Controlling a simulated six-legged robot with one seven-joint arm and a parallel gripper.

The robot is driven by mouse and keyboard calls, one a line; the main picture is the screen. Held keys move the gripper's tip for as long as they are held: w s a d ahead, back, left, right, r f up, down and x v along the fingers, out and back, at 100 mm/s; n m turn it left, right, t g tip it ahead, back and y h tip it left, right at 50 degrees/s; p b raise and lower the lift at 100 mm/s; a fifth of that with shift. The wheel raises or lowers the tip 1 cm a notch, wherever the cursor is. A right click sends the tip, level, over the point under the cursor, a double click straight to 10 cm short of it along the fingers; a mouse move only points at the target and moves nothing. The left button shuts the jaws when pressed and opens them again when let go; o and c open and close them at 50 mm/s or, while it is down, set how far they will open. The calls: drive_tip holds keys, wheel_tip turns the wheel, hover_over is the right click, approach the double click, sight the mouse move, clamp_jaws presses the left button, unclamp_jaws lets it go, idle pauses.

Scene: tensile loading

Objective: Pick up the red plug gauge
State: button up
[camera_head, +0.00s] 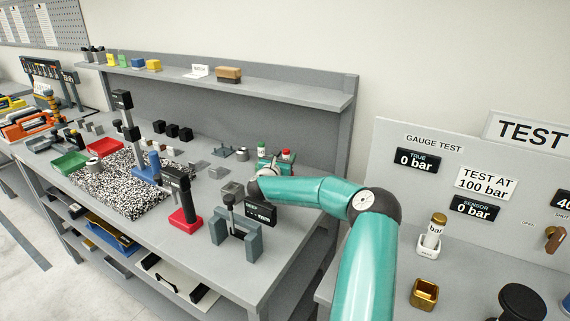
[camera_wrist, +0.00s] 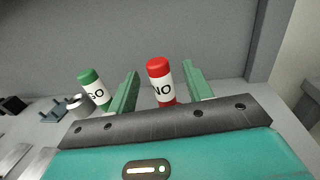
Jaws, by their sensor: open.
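The red plug gauge (camera_wrist: 159,68) has a red cap and a white band reading "NO"; in the wrist view it stands between the two green fingers of my gripper (camera_wrist: 158,85). The fingers are apart, with a visible gap on each side of the gauge. Its lower end is hidden behind the gripper body. In the head view the red gauge (camera_head: 286,154) shows as a small red top at the back of the bench, just beyond my arm's end. A green plug gauge (camera_wrist: 93,86) marked "GO" stands left of the left finger, tilted in the picture.
The grey bench (camera_head: 262,278) holds a dark gauge frame (camera_head: 236,238), a red-based stand (camera_head: 184,215) and a speckled plate (camera_head: 120,190) left of my arm. The shelf's back panel (camera_head: 220,110) rises behind the gauges. A test panel (camera_head: 450,165) stands at right.

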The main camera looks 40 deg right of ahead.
sight(288, 150)
drive_tip(key=shift+x, duration=2.35)
drive_tip(key=shift+a+r, duration=0.1)
clamp_jaws()
drive_tip(key=shift+r, duration=0.1)
drive_tip(key=shift+r, duration=0.6)
drive_tip(key=s+a+r, duration=0.2)
drive_tip(key=a+r, duration=0.9)
drive_tip(key=a, duration=0.3)
drive_tip(key=shift+r, duration=0.35)
drive_tip(key=shift+s, duration=0.15)
